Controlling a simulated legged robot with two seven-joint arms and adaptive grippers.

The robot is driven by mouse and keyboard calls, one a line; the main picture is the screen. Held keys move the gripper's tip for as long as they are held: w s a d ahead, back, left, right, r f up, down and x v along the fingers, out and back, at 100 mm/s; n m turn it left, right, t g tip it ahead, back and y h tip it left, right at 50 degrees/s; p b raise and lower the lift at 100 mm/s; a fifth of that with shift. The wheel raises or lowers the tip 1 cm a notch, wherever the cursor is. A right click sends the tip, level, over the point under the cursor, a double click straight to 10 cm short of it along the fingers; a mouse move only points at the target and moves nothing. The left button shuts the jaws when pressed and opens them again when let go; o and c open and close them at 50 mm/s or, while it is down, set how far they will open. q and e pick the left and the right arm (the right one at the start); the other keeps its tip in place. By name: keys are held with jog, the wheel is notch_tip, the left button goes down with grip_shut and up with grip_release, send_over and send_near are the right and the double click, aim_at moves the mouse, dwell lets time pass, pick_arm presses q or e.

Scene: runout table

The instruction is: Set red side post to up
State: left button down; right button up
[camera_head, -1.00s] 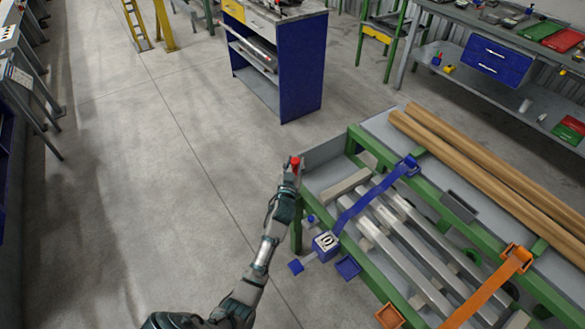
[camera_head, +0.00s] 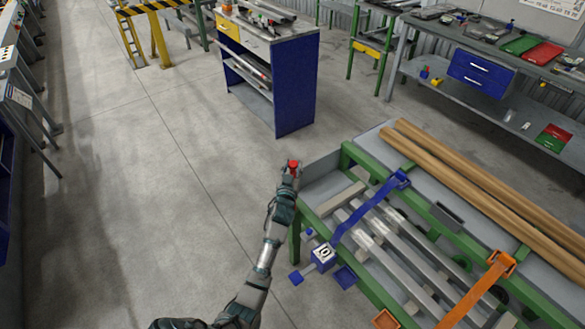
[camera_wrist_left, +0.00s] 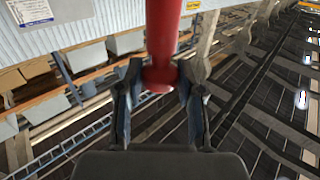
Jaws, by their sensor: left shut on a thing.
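The red side post (camera_head: 293,164) shows as a small red knob at the left end of the green-framed runout table (camera_head: 345,165). In the left wrist view the red post (camera_wrist_left: 163,40) comes down from the top of the picture, and its rounded end sits between my fingers. My left gripper (camera_head: 290,172) is at the table's left corner, shut on the post; it also shows in the left wrist view (camera_wrist_left: 162,88). The lower part of the post is hidden by the gripper in the head view. My right gripper is not in view.
A blue strap arm (camera_head: 365,212) and an orange one (camera_head: 478,288) cross grey bars on the table. A blue block marked 10 (camera_head: 323,257) sits at its front side. Wooden beams (camera_head: 480,185) lie along the far side. The floor left of my arm is clear.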

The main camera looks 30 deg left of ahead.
pick_arm(q)
jog(key=c, duration=0.7)
grip_release()
jog(key=shift+s, duration=0.1)
jog(key=shift+s+d, duration=0.1)
jog(key=shift+s, duration=0.05)
jog(key=v, duration=1.1)
jog(key=shift+s+d, duration=0.15)
jog(key=shift+s, duration=0.1)
jog(key=shift+f, duration=0.1)
